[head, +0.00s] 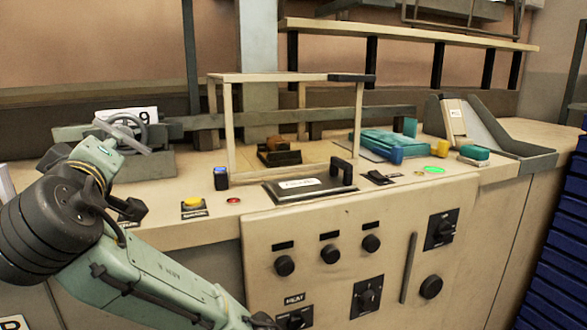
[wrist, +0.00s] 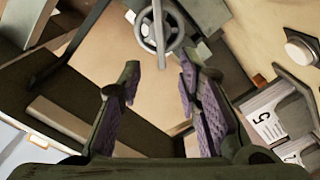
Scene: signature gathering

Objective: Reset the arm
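My arm (head: 135,260) shows at the lower left of the head view, bent over the left end of the bench. In the wrist view my gripper (wrist: 158,76) is open, with its two purple-padded fingers apart and nothing between them. A grey handwheel (wrist: 160,30) lies beyond the fingertips in the wrist view. The handwheel also shows at the left of the head view (head: 128,131), on a grey machine. The fingers are not clear in the head view, partly hidden by my own arm.
The bench carries a open frame (head: 226,128), a black-edged plate with a handle (head: 300,188), a yellow button (head: 193,203) and green parts (head: 395,142). A panel with several knobs (head: 330,254) faces the front. Blue trays (head: 560,230) stand at the right. Number cards (wrist: 268,128) show in the wrist view.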

